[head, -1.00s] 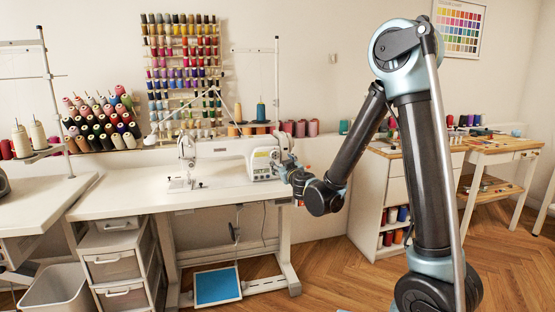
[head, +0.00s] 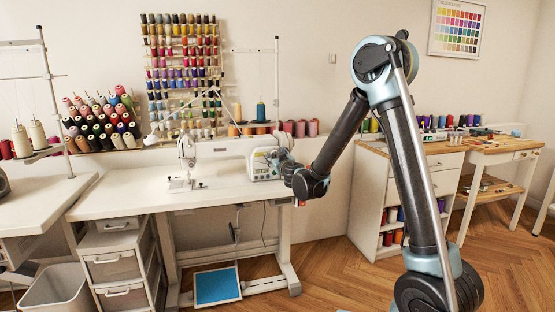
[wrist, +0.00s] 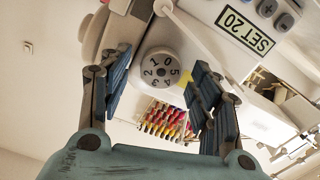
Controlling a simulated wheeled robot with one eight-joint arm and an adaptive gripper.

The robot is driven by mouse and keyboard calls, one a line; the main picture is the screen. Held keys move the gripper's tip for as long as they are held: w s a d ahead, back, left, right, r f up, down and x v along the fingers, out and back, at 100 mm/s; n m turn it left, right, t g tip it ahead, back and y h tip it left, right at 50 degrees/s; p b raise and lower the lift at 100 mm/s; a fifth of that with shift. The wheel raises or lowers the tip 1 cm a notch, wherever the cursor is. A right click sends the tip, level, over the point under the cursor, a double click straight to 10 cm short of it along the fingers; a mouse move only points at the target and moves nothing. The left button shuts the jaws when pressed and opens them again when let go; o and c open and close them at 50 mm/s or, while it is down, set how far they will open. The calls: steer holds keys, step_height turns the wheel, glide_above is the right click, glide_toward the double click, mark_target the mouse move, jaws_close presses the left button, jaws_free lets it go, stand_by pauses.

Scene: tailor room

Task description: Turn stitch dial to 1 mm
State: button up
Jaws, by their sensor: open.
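The stitch dial (wrist: 161,72) is a round grey-white knob with digits on its face, in the upper middle of the wrist view. The digits 0 to 5 show there, and a small yellow mark (wrist: 186,77) lies to its right. My gripper (wrist: 158,62) is open, with one finger on each side of the dial and gaps showing between. The white sewing machine (head: 225,149) stands on its table in the head view, with my gripper (head: 279,157) at its right end. The dial is hidden there.
A label reading SET 20 (wrist: 246,30) and buttons (wrist: 267,9) are near the dial. Behind the machine are a thread rack (head: 183,75) and several thread cones (head: 302,128).

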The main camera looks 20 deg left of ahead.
steer(key=c, duration=1)
steer(key=shift+n, duration=1.6)
steer(key=shift+c, duration=0.2)
steer(key=o, duration=1)
steer(key=shift+o, duration=0.2)
steer(key=shift+s, duration=0.1)
steer(key=v, duration=0.7)
steer(key=shift+s+d, duration=0.25)
steer(key=shift+s, duration=0.1)
steer(key=shift+f, duration=0.1)
